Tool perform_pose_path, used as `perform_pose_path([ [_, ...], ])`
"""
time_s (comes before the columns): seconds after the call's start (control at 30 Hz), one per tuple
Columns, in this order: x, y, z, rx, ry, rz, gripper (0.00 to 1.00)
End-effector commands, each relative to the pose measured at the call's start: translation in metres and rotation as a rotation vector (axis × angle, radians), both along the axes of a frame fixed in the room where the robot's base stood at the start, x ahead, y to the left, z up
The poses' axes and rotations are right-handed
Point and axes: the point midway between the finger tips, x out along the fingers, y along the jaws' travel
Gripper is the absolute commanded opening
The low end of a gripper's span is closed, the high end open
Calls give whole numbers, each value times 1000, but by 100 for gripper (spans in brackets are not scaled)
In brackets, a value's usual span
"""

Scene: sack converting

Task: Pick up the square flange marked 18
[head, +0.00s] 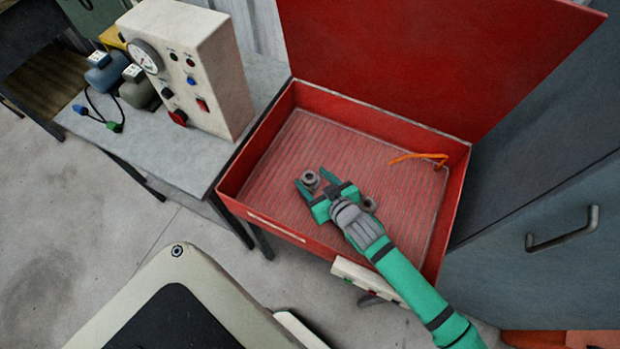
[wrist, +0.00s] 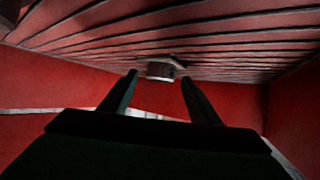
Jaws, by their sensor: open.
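A small grey flange (head: 310,178) lies on the ribbed floor of the red box, near its middle. It also shows in the wrist view (wrist: 161,70), ahead of and between the fingertips. A second small grey part (head: 369,204) lies close beside my gripper, partly hidden by it. No mark can be read on either part, and I cannot tell which is square. My gripper (head: 317,186) is open and low inside the box, its fingers on either side of the first flange. I cannot tell whether they touch it.
The red box (head: 268,232) has raised walls and an upright red lid (head: 430,50) behind. An orange strap (head: 418,157) lies at its right. A grey table (head: 185,155) with a white control box (head: 205,75) stands left. A grey cabinet (head: 560,200) stands right.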

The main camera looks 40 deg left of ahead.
Motion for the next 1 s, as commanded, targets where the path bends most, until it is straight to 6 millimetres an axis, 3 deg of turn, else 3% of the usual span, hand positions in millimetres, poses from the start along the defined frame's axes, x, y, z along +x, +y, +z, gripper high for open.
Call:
perform_pose_path([
  [0.33, 2, 5, -3, 0, 0, 1, 54],
  [0.5, 2, 5, -3, -1, 0, 0, 13],
  [0.57, 2, 5, -3, 0, 0, 0, 3],
  [1.0, 2, 5, 7, 1, -1, 0, 3],
])
